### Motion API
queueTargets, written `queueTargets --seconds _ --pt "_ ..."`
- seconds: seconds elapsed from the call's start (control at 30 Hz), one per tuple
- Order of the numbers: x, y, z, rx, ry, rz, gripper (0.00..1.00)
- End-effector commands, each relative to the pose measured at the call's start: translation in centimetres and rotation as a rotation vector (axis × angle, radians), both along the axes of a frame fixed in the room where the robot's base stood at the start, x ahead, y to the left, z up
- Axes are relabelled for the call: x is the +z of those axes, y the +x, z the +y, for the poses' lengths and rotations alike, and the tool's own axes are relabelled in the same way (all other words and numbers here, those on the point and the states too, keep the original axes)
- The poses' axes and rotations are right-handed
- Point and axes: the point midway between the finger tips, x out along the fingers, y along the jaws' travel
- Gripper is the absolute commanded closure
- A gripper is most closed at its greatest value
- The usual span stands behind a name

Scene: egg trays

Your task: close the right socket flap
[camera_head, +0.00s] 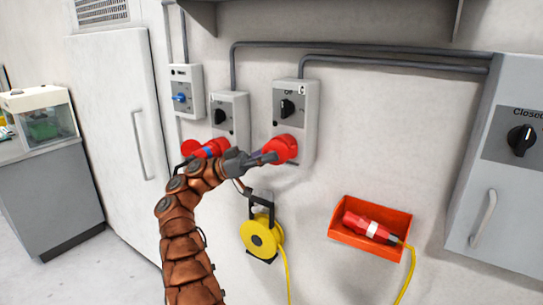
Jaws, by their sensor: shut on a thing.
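The right socket box (305,118) is a grey wall box with a black rotary switch, marked "Off". Its red socket flap (285,146) is at the lower front of the box and looks round. My gripper (268,158) comes in from the left at the flap's edge and is shut on it. The fingertips are small and partly merge with the flap, so the exact grip is hard to see. I cannot tell how far the flap stands open. The socket opening is hidden.
A box with a blue switch (181,97) is farther left. A yellow cable reel (262,238) and an orange bin (340,240) holding a red connector (366,228) are lower. A grey cabinet (505,180) stands right.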

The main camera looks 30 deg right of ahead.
Motion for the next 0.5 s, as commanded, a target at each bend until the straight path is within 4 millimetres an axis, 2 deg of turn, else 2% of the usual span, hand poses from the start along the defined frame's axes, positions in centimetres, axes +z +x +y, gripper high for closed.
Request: queueTargets --seconds 0.27,0.3,0.4,0.5 --pt "0.09 -0.23 0.16 -0.008 -0.003 -0.005 1.00" --pt "0.08 -0.23 0.18 -0.008 -0.003 -0.005 0.61" --pt "0.08 -0.16 0.20 -0.005 -0.002 -0.004 0.51" --pt "0.07 -0.09 0.20 -0.002 -0.002 -0.002 0.49"
